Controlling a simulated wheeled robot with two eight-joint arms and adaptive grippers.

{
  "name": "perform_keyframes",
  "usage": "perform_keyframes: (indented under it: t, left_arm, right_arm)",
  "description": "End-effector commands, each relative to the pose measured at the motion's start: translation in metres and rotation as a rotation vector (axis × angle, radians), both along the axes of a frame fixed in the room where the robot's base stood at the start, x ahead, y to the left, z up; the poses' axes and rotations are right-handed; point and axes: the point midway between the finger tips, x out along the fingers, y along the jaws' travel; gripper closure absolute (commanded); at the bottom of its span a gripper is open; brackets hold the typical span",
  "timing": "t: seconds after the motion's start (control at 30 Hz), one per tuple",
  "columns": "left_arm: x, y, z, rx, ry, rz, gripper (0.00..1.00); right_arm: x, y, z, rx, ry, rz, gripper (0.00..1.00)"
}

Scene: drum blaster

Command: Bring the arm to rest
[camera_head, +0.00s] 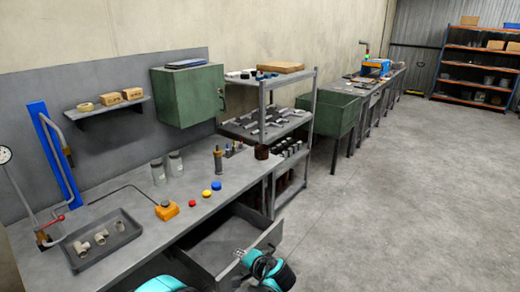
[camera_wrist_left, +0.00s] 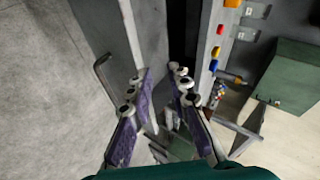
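My left arm comes in teal at the bottom of the head view. Its gripper (camera_head: 242,254) is beside the front panel of the open drawer (camera_head: 262,238). In the left wrist view, my left gripper (camera_wrist_left: 164,78) has its purple-padded fingers apart, with a gap between them and nothing clearly held. The grey drawer front (camera_wrist_left: 131,25) and a bent bar-like handle (camera_wrist_left: 103,66) lie just beyond the fingers. I cannot tell whether any finger touches the drawer. My right gripper is not in view.
The workbench (camera_head: 130,199) carries a tray (camera_head: 128,236) of pipe fittings, an orange box (camera_head: 166,210), coloured caps and jars. A shelf rack (camera_head: 312,110) stands beyond the drawer. The open drawer juts out over the floor. Clear floor (camera_head: 400,200) lies to the right.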

Motion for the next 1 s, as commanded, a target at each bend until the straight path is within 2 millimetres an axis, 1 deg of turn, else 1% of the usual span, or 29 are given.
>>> perform_keyframes:
  t: [0.03, 0.17, 0.2, 0.27, 0.37, 0.5, 0.57, 0.6, 0.7, 0.8, 0.9, 1.0]
  left_arm:
    - [-0.011, 0.017, 0.014, -0.046, 0.015, 0.023, 0.82]
    - [-0.043, 0.051, 0.04, -0.175, 0.05, 0.074, 0.82]
    - [-0.054, 0.06, 0.047, -0.217, 0.059, 0.09, 0.82]
    - [-0.072, 0.073, 0.056, -0.279, 0.069, 0.114, 0.82]
    - [-0.105, 0.091, 0.068, -0.384, 0.08, 0.156, 0.82]
    - [-0.153, 0.109, 0.079, -0.532, 0.081, 0.215, 0.82]
    - [-0.174, 0.114, 0.081, -0.597, 0.077, 0.241, 0.82]
    - [-0.187, 0.117, 0.082, -0.64, 0.074, 0.258, 0.82]
    - [-0.217, 0.12, 0.081, -0.738, 0.06, 0.296, 0.82]
    - [-0.238, 0.121, 0.08, -0.816, 0.044, 0.326, 0.82]
    - [-0.252, 0.12, 0.077, -0.869, 0.033, 0.346, 0.82]
    - [-0.258, 0.119, 0.076, -0.897, 0.026, 0.355, 0.82]
  right_arm:
    - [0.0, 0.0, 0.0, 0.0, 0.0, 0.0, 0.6]
    - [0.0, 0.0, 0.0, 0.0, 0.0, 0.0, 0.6]
    - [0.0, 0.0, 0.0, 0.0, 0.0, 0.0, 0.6]
    - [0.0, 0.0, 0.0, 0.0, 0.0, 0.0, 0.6]
    - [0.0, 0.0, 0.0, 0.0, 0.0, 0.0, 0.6]
    - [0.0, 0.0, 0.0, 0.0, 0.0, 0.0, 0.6]
    - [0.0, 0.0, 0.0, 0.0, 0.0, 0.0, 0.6]
    - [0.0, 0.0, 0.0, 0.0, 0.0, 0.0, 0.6]
    - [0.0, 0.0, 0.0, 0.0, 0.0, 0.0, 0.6]
    - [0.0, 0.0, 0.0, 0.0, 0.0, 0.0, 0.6]
    - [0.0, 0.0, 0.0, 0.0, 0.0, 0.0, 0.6]
    - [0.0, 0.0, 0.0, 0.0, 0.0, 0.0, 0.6]
